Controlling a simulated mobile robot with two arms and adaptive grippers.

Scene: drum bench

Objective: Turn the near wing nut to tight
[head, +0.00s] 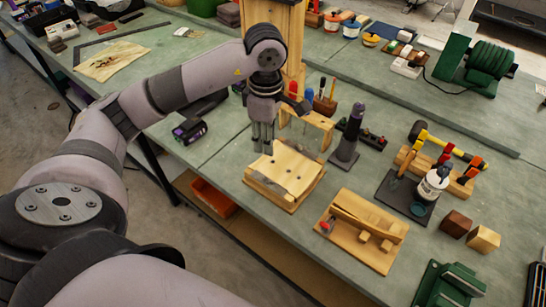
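A light wooden block with a sloped top (285,175) sits on the green-grey bench, with small dark marks on its top. My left gripper (263,149) points down over the back left edge of this block. Its fingers look close together, and I cannot see whether they touch the block or hold anything. A wooden fixture with a raised bar (366,232) lies to the right and nearer, with a small red part (327,226) at its left end. I cannot make out a wing nut for certain at this size. My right gripper is not in view.
Behind the block stand a wooden tool rack (312,127) and a dark upright tool (350,135). To the right are a dark tray with a white bottle (432,184) and two wooden cubes (456,223). An orange bin (214,197) sits below the bench edge.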

